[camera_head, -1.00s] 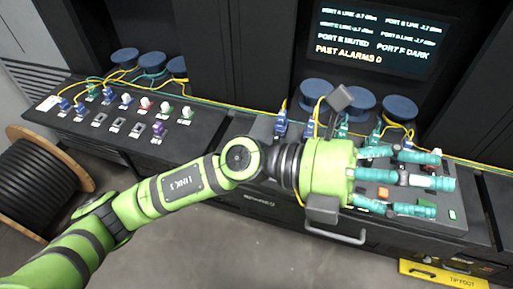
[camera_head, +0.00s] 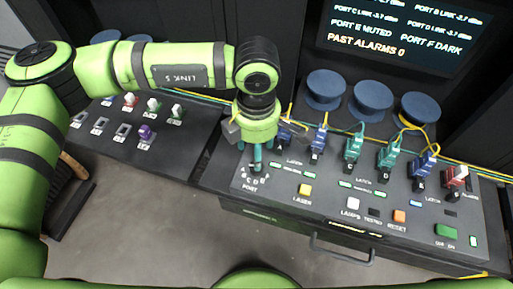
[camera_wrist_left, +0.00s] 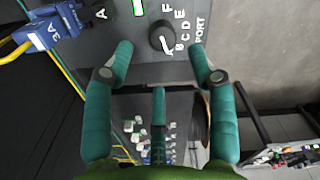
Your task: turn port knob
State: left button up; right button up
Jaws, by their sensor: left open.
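The port knob (camera_wrist_left: 162,37) is a round black dial with a white pointer, in the left wrist view at the top. In the head view, my left gripper (camera_head: 256,166) points down over the PORT marking at the panel's left end. It hides the knob there.
The sloped black panel (camera_head: 330,205) carries a yellow laser button (camera_head: 305,190), an orange reset button (camera_head: 399,216) and several blue and teal plugs with cables close by. A second panel (camera_head: 165,160) stands to the left. A drawer handle (camera_head: 340,250) sticks out below.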

pick_arm(q)
jog(key=f+p, duration=0.1)
jog(key=f, duration=0.1)
jog(key=f+p, duration=0.1)
jog(key=f, duration=0.2)
jog(key=shift+s, duration=0.2)
jog(key=shift+w+f, duration=0.1)
jog(key=shift+f, duration=0.4)
jog(key=c, duration=1.1)
